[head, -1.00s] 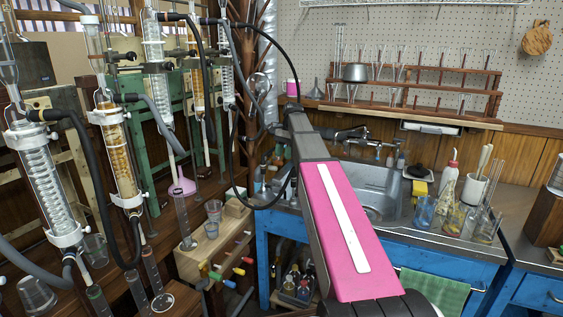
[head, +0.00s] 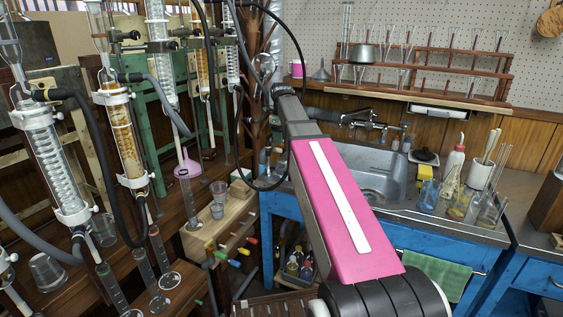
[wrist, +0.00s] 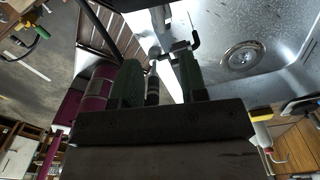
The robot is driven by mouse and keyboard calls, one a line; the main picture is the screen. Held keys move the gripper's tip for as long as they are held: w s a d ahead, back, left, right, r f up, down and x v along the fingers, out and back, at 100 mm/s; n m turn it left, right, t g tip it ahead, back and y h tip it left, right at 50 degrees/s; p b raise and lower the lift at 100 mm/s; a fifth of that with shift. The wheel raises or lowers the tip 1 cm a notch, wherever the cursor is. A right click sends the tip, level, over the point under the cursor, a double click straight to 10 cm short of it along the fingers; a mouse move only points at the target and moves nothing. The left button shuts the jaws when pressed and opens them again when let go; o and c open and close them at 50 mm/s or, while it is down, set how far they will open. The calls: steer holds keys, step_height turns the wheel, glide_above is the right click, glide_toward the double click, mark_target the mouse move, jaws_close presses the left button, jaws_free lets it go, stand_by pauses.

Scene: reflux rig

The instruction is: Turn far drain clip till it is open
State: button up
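In the wrist view my gripper (wrist: 157,68) has its two green fingers apart. A dark banded rod shows in the gap, and I cannot tell whether it lies between the fingers or beyond them. In the head view my arm reaches toward the sink and its far end is hard to make out there. Several small taps with coloured handles, including a red one (head: 252,240), stick out of the wooden block (head: 205,238) left of my arm. I cannot tell which part is the far drain clip.
The glass condenser rig (head: 125,145) with black and grey hoses fills the left side. The metal sink (head: 385,185) is right of my arm, and its drain (wrist: 243,55) shows in the wrist view. Bottles and glassware, including a white bottle (head: 453,165), stand right of it.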

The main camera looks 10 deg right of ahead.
mark_target(281, 164)
steer(key=shift+f, duration=5.35)
jaws_close()
